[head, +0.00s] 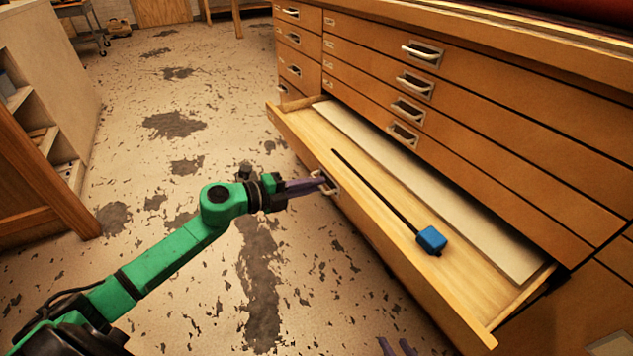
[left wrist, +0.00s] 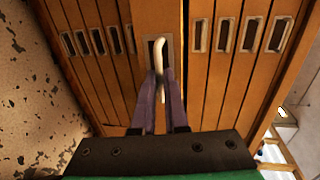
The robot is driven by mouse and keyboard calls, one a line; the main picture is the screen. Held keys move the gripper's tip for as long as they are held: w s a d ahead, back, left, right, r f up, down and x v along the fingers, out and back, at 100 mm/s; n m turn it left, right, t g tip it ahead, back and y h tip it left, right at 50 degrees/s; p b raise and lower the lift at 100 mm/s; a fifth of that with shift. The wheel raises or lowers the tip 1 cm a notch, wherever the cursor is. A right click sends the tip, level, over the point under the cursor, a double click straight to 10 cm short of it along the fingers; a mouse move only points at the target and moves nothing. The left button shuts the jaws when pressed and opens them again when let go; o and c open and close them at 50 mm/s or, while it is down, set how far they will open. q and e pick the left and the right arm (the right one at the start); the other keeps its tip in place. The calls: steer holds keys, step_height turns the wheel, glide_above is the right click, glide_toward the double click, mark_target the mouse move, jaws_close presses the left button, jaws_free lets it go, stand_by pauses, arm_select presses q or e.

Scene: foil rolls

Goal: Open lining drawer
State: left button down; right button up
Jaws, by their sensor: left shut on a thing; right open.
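In the left wrist view the purple fingers (left wrist: 161,95) close around the pale handle (left wrist: 159,62). My right gripper (head: 397,346) shows only as purple fingertips at the bottom edge, apart from the drawer.
Closed drawers with metal handles (head: 413,85) rise above the open one. A shelf unit (head: 45,80) stands at the left. The stained floor (head: 215,110) between is clear. A small cart (head: 82,18) is far back.

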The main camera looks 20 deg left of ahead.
arm_select(q)
steer(key=c, duration=1)
jaws_free()
steer(key=shift+o, duration=0.2)
steer(key=p+v, duration=0.3)
steer(key=v, duration=1.1)
steer(key=shift+s+a+p, duration=0.15)
steer(key=shift+s+p, duration=0.1)
steer(key=shift+p, duration=0.15)
arm_select(e)
steer(key=s+d+r+g+h, duration=0.2)
steer(key=d+r+g+h, duration=0.1)
steer(key=d, duration=0.4)
steer(key=shift+d+r+g, duration=0.25)
steer(key=shift+r+g, duration=0.1)
steer(key=shift+g, duration=0.55)
arm_select(q)
steer(key=shift+w, duration=0.1)
